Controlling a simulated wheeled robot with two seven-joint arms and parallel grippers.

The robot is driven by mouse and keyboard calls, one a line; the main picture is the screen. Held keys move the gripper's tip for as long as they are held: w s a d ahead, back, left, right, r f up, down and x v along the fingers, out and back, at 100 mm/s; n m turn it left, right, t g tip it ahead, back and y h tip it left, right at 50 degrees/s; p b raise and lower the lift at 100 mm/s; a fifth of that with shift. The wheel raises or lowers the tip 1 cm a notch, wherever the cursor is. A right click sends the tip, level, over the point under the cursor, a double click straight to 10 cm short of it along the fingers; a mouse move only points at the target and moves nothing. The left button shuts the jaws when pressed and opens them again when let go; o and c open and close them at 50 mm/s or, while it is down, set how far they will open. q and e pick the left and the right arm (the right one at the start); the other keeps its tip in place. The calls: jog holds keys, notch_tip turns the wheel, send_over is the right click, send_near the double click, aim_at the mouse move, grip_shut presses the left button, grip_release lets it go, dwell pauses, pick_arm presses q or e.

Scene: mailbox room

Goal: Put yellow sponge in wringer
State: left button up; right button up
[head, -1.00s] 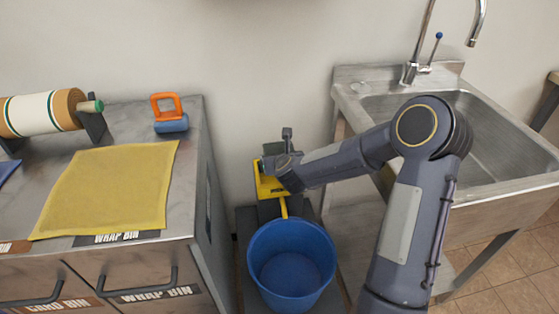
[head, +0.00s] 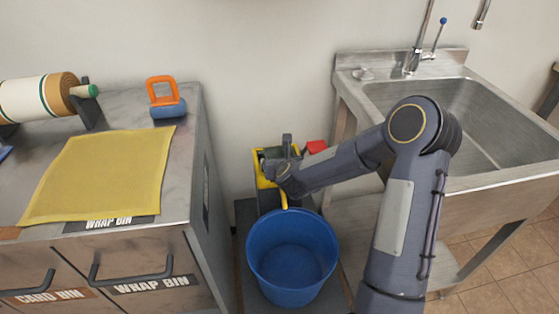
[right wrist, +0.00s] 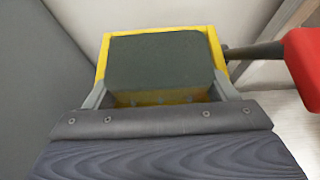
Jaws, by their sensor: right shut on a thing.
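The sponge (right wrist: 160,62) shows a dark green top face and a strip of yellow at its near side in the right wrist view. My right gripper (right wrist: 162,92) is shut on it, with a grey finger at each side. The sponge is at the mouth of the yellow wringer (right wrist: 218,45), whose rim surrounds it on several sides; how deep it sits I cannot tell. In the head view the wringer (head: 259,180) stands behind the blue bucket, partly hidden by my right gripper (head: 275,165). My left gripper is not in view.
The wringer's red handle (head: 317,147) sticks out to the right, close behind my right arm. The blue bucket (head: 292,220) stands in front. A metal counter with a yellow cloth (head: 100,175) is at left, a steel sink (head: 490,125) at right.

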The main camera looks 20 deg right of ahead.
jog(key=o, duration=0.9)
jog(key=v, duration=0.7)
jog(key=shift+s+a+r+p, duration=0.1)
jog(key=shift+s+r+p, duration=0.1)
jog(key=shift+s+p, duration=0.15)
